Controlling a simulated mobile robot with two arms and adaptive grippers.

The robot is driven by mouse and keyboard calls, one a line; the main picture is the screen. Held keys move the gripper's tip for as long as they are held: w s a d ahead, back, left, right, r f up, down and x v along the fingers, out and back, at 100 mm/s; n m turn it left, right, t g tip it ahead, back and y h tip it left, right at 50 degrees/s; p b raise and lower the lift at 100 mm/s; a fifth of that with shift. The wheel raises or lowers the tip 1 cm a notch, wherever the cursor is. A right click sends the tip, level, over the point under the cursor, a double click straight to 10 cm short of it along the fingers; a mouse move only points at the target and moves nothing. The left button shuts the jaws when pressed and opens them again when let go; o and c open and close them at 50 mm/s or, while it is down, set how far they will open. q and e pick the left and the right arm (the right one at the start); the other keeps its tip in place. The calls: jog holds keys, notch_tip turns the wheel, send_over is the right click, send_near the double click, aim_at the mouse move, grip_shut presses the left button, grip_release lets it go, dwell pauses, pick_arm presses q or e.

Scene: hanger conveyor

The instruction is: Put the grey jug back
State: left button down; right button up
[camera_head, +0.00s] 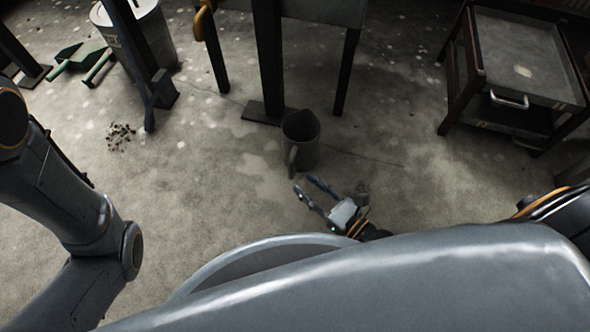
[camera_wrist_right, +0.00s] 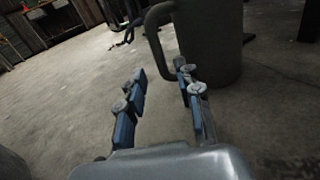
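The grey jug (camera_head: 303,140) stands upright on the concrete floor in the head view, its handle on the side towards me. In the right wrist view the jug (camera_wrist_right: 214,45) fills the upper right, with its handle (camera_wrist_right: 157,42) to the left of its body. My right gripper (camera_head: 309,185) is open, low over the floor, just in front of the jug. In the wrist view its fingers (camera_wrist_right: 162,88) are apart with nothing between them, and the handle is beyond the tips. My left arm shows at the left of the head view, but its gripper is out of view.
Behind the jug stands a frame with dark legs (camera_head: 268,60). A bin (camera_head: 150,35), a green dustpan (camera_head: 78,54) and a small debris pile (camera_head: 121,136) are at the upper left. A cart (camera_head: 520,50) stands at the upper right. The floor around the jug's front is clear.

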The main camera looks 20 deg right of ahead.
jog(key=p+v, duration=0.1)
jog(key=v, duration=0.3)
jog(key=shift+s+d, duration=0.2)
jog(key=shift+s, duration=0.15)
jog(key=shift+s, duration=0.1)
